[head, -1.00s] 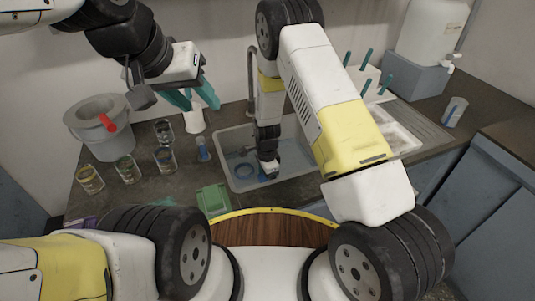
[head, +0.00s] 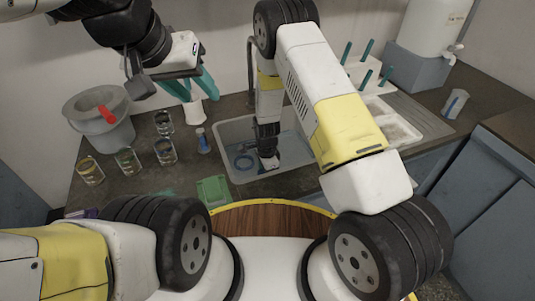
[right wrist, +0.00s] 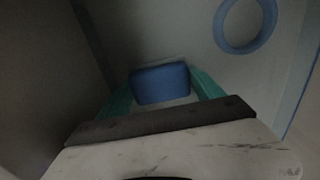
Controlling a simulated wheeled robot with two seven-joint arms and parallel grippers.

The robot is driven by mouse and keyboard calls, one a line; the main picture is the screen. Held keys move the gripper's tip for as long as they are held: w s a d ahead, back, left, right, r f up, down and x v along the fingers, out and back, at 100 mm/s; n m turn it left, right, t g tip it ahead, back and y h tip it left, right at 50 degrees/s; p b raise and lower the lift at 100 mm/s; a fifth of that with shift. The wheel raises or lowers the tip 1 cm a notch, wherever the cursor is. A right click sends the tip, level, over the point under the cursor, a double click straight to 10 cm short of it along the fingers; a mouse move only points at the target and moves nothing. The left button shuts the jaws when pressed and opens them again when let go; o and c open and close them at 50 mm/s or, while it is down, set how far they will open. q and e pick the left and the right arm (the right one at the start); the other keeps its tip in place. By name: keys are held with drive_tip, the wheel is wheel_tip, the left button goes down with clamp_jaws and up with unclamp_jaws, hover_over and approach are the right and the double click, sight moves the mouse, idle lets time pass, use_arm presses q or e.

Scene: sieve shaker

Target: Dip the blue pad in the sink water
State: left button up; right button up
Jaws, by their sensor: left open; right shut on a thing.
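The blue pad (right wrist: 160,84) is between the teal fingers of my right gripper (right wrist: 163,92), which is shut on it. In the head view my right gripper (head: 267,164) reaches down into the sink basin (head: 225,150), and the pad is mostly hidden there. A pale floor or water surface lies below the pad; I cannot tell the water level or whether the pad touches it. My left gripper (head: 199,92) is open and empty, raised above the counter left of the sink.
A blue ring (head: 243,162) lies in the sink, left of my right gripper; it also shows in the right wrist view (right wrist: 245,24). A drying rack (head: 357,78) stands behind right.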

drive_tip(key=shift+r, duration=0.1)
wheel_tip(320, 180, up, 20)
idle(1.1)
